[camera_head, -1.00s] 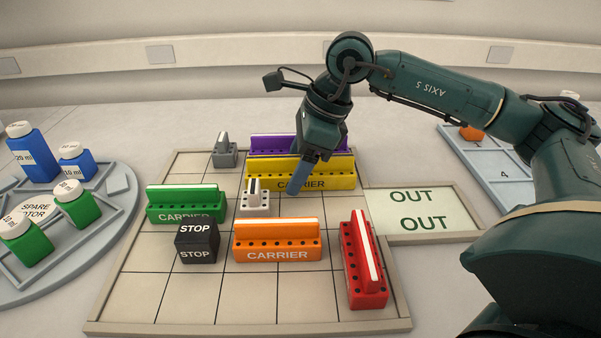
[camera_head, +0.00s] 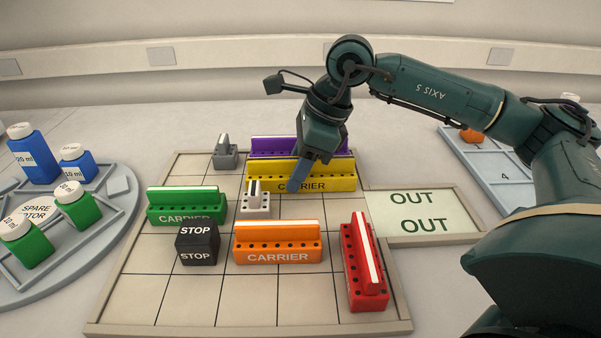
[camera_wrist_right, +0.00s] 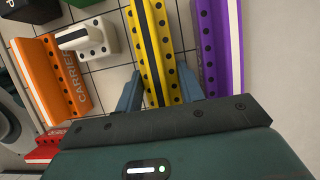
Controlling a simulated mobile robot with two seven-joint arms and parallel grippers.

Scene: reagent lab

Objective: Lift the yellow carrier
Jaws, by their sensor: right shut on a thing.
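The yellow carrier (camera_head: 335,176) lies across the back of the gridded board (camera_head: 150,300), just in front of the purple carrier (camera_head: 270,146). My right gripper (camera_head: 299,180) reaches down to its front side. In the right wrist view the blue fingers (camera_wrist_right: 160,92) stand on either side of the yellow carrier (camera_wrist_right: 152,40), shut on its raised middle part. The finger contact itself is partly hidden behind the gripper body. I cannot tell any gap under the carrier. My left gripper is not in view.
A small white block (camera_head: 256,203) stands close in front. The orange carrier (camera_head: 277,243), green carrier (camera_head: 187,206), red carrier (camera_head: 364,262), black STOP block (camera_head: 197,243) and grey block (camera_head: 225,153) also stand on the board. The OUT area (camera_head: 418,212) to the right is empty.

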